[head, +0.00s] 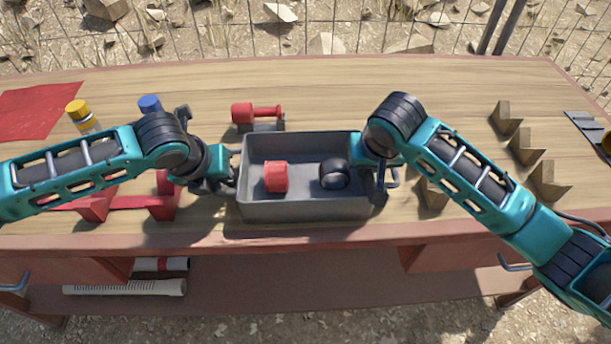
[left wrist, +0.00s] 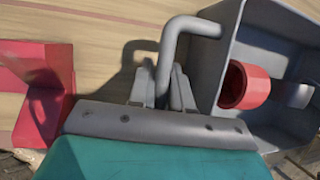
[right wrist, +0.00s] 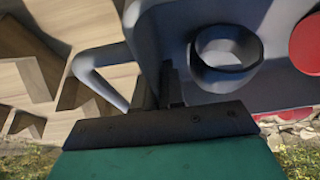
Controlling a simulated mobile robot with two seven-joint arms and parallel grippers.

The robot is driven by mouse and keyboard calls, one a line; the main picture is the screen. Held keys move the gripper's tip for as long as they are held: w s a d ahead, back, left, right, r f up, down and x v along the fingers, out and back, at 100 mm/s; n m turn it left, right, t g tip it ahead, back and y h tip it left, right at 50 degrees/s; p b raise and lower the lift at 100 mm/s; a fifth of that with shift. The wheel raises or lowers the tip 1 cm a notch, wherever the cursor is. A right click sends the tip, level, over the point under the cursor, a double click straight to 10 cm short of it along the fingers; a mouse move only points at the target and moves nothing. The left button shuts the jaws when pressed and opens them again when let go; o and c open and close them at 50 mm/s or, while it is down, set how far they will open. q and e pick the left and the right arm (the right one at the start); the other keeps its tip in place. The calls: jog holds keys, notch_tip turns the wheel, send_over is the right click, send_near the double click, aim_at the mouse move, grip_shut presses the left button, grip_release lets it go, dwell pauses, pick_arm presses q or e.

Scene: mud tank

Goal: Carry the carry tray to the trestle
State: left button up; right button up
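The carry tray (head: 300,209) is a grey open box with a handle at each end, at the middle of the bench. A red cylinder (head: 276,177) and a dark round piece (head: 335,174) lie inside it. My left gripper (head: 222,180) is at the left handle; in the left wrist view its fingers (left wrist: 163,92) close around the handle bar. My right gripper (head: 380,188) is at the right end; in the right wrist view its fingers (right wrist: 163,92) are beside the handle (right wrist: 98,75), and their grip is hidden.
A red two-ended stand (head: 97,205) is left of the tray. A red spool-like part (head: 262,111) sits behind it. Wooden notched blocks (head: 527,146) stand at the right. Yellow-capped (head: 78,110) and blue-capped (head: 150,104) containers are at back left, near a red cloth (head: 38,110).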

pick_arm(q)
grip_shut()
pick_arm(e)
grip_shut()
pick_arm(q)
jog(key=shift+r, duration=0.1)
pick_arm(e)
jog(key=shift+r, duration=0.1)
